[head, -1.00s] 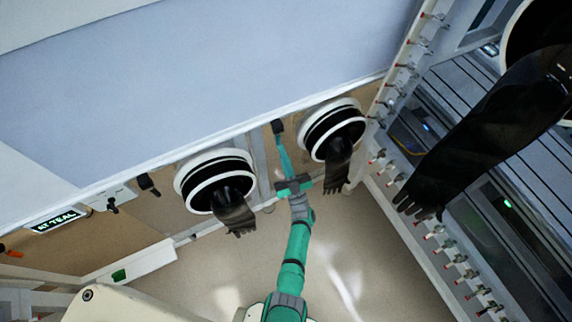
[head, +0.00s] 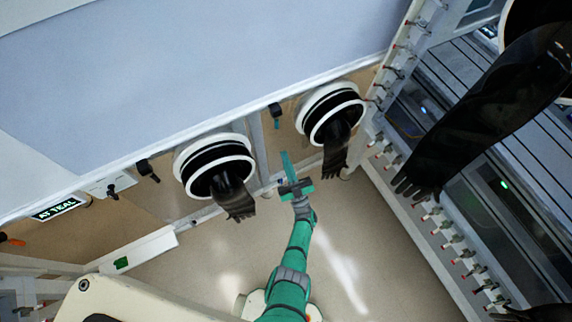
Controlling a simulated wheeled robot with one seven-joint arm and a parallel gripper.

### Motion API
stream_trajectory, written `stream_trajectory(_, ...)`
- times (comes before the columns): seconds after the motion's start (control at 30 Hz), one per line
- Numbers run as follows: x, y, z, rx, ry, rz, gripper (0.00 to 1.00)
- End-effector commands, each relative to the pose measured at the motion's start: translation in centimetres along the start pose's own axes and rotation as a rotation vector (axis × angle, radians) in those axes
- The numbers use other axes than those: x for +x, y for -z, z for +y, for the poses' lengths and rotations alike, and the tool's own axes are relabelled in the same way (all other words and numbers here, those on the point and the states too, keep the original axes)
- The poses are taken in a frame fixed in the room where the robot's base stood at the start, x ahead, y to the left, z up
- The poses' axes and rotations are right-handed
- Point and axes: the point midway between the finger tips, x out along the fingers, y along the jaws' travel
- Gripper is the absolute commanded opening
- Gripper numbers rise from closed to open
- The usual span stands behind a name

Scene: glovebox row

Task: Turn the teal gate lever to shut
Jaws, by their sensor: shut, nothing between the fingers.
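A small dark fitting with a short teal end, which looks like the teal gate lever (head: 277,123), sits on the panel between the two glove ports in the head view. It points down the picture, but it is too small to tell whether it stands at shut. My gripper (head: 285,154) is below it, its narrow teal fingers together and empty. A clear gap separates the fingertips from the lever. A lit sign (head: 57,209) at the left reads "AT TEAL".
Glove ports with hanging black gloves flank my gripper, on the left (head: 228,196) and right (head: 335,150). Dark knobs (head: 148,170) are further left. A large black glove (head: 480,125) hangs at the right, by a post with red-tipped fittings. The floor below is clear.

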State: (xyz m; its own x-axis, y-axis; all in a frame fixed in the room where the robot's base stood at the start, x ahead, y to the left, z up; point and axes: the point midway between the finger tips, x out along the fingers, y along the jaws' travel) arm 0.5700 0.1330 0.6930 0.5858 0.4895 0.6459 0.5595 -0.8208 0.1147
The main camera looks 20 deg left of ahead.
Motion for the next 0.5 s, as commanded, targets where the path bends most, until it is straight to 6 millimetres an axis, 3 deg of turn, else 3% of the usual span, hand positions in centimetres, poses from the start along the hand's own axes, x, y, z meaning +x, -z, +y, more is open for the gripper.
stream_trajectory(0.5,-2.2,-1.9,-0.5,0.002,0.001,-0.002,0.0)
